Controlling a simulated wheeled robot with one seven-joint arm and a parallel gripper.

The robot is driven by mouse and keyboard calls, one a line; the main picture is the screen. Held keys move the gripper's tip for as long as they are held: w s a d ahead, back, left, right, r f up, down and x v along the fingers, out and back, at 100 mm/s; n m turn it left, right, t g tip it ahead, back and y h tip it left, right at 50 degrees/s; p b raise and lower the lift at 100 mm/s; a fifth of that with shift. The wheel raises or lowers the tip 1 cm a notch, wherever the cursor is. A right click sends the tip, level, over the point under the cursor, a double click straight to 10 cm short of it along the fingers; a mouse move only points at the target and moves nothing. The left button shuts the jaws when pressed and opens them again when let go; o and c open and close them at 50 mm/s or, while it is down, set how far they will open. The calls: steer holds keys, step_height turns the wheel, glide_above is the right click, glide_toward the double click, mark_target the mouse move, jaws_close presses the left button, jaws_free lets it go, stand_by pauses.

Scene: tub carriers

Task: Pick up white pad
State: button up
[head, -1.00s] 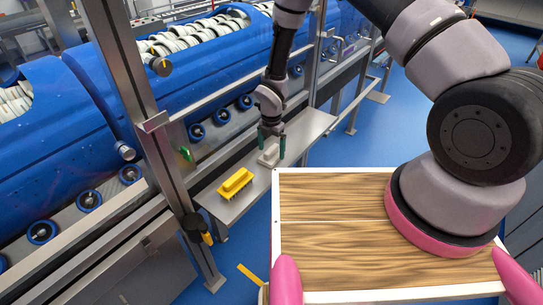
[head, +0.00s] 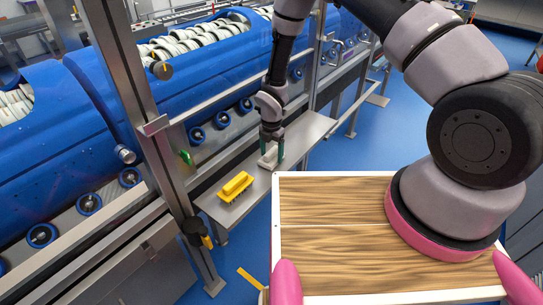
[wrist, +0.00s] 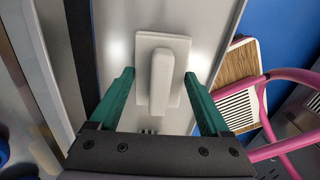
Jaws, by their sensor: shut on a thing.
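The white pad (head: 267,161) is a pale rectangular plate with a raised block handle, at the metal shelf (head: 225,213). In the wrist view the pad (wrist: 162,72) lies between the two green fingers, its handle pointing toward the gripper.
A yellow brush (head: 236,186) lies on the shelf, left of and nearer than the pad. A steel post (head: 130,125) and rail stand to the left, with a blue machine (head: 60,130) behind. My wood-topped tray is at front right.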

step_height(320, 180, up, 27)
steer(key=shift+r, duration=0.15)
stand_by(0.3)
